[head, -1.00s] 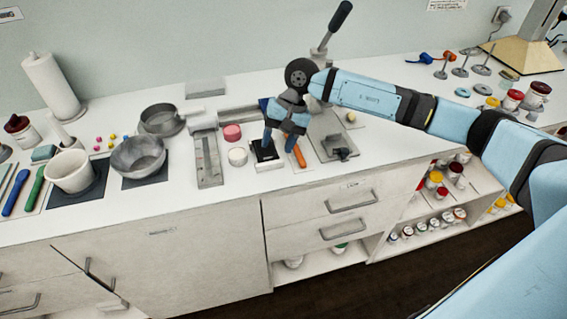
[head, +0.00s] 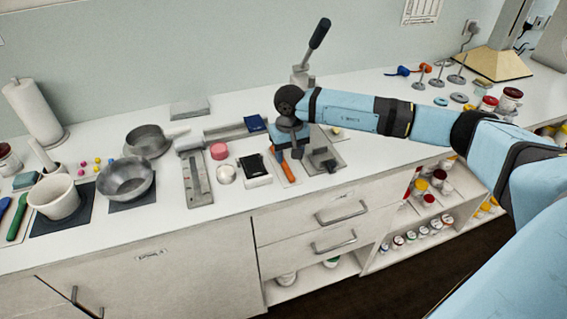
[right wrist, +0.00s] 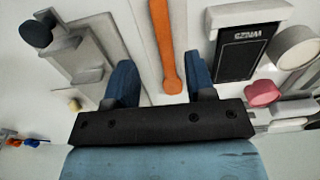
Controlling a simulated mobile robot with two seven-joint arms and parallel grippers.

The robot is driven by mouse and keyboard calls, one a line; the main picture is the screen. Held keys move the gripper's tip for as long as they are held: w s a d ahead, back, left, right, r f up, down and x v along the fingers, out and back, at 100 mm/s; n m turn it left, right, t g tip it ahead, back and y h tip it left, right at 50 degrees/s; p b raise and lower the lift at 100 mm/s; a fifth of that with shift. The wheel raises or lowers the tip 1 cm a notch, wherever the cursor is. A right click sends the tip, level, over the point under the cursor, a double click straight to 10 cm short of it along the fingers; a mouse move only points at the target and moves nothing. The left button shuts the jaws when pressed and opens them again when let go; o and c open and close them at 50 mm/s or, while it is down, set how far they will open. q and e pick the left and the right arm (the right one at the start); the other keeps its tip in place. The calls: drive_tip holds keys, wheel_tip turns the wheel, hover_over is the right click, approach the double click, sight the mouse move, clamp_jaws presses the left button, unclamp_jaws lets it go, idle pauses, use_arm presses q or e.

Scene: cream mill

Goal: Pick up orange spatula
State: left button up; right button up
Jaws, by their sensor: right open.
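The orange spatula (head: 287,170) lies on a pale mat on the counter, beside a black box, its far part hidden by my right gripper. My right gripper (head: 286,152) is above its far end, pointing down. In the right wrist view the orange handle (right wrist: 165,45) runs between the two blue fingers of my open right gripper (right wrist: 161,80). The handle appears nearer the right finger. I see no contact, and I cannot tell the height of the fingertips above it. My left gripper is not in view.
The black box (head: 255,168) stands just left of the spatula, also close in the right wrist view (right wrist: 238,52). A grey press-like device (head: 322,160) stands to the right. A pink disc (head: 219,151) and metal bowls (head: 126,179) are further left.

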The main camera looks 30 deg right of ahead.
sight(287, 167)
drive_tip(key=f, duration=0.3)
drive_tip(key=f+p, duration=0.1)
drive_tip(key=shift+w+a+f, duration=0.2)
drive_tip(key=shift+w+f, duration=0.05)
drive_tip(key=shift+f, duration=0.2)
drive_tip(key=c, duration=0.7)
clamp_jaws()
drive_tip(key=shift+r, duration=0.15)
wheel_tip(287, 167, up, 20)
drive_tip(key=b, duration=0.2)
